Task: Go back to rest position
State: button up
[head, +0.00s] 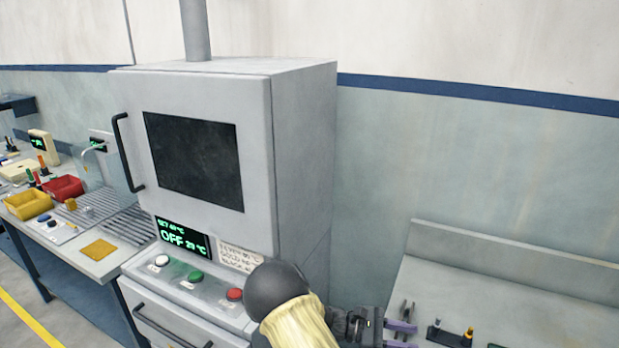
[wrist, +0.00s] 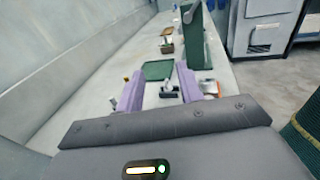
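My gripper (head: 401,334) is at the bottom of the head view, in front of the bench on the right, with two purple fingers. In the wrist view my gripper (wrist: 160,88) has its fingers well apart with nothing held between them. The bench top and a green mat (wrist: 158,70) show beyond and between the fingers. My dark, rounded arm link and cream-coloured sleeve cover part of the oven's lower right corner in the head view.
The right bench (head: 540,315) holds a small black tool holder (head: 449,337). A left bench carries a yellow bin (head: 28,204) and a red bin (head: 64,188).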

jog(key=s+a+f+m+y+b, duration=0.1)
jog(key=s+f+m+y+b, duration=0.3)
jog(key=s+m+y, duration=0.5)
jog(key=s+a+r+m+t+y+b, duration=0.3)
jog(key=a+m+t+y, duration=0.2)
jog(key=y, duration=0.3)
jog(key=shift+a+r+m+t, duration=0.35)
jog(key=shift+m+t, duration=0.25)
jog(key=shift+m, duration=0.1)
jog(key=shift+s, duration=0.1)
dwell(0.4)
